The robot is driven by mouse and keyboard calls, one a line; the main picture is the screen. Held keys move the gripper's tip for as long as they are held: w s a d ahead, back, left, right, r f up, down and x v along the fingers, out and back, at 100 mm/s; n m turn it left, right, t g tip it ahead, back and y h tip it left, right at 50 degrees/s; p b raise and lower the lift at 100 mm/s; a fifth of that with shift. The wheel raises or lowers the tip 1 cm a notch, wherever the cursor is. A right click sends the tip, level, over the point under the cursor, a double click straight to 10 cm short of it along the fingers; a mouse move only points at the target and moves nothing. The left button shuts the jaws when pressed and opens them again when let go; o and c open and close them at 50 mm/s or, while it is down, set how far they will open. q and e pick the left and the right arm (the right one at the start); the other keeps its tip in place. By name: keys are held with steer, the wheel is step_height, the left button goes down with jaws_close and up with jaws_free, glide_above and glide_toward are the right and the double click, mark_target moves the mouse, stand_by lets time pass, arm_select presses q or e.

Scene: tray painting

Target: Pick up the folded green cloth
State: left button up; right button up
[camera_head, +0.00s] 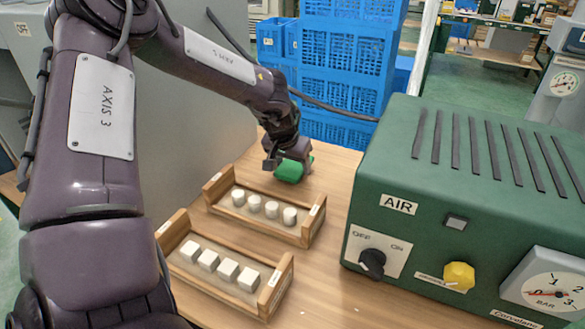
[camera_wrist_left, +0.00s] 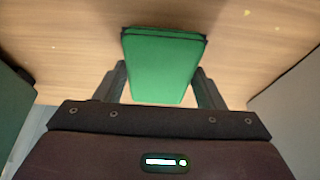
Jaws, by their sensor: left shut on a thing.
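The folded green cloth (camera_head: 291,170) is at the far part of the wooden table, beyond the two trays. My left gripper (camera_head: 284,160) is over it and shut on it. In the left wrist view the cloth (camera_wrist_left: 160,65) sits between the two dark fingers of my left gripper (camera_wrist_left: 161,85), with its dark folded edge toward the top. I cannot tell whether the cloth still touches the table. My right gripper is not in view.
A wooden tray with round white pieces (camera_head: 313,215) stands just in front of the cloth, and a tray with white cubes (camera_head: 273,295) is nearer. A green air unit (camera_head: 450,190) fills the right side. Blue crates (camera_head: 345,60) stand behind the table.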

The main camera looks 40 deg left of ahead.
mark_target(292, 166)
arm_select(q)
step_height(292, 166, up, 18)
steer(key=shift+r, duration=0.2)
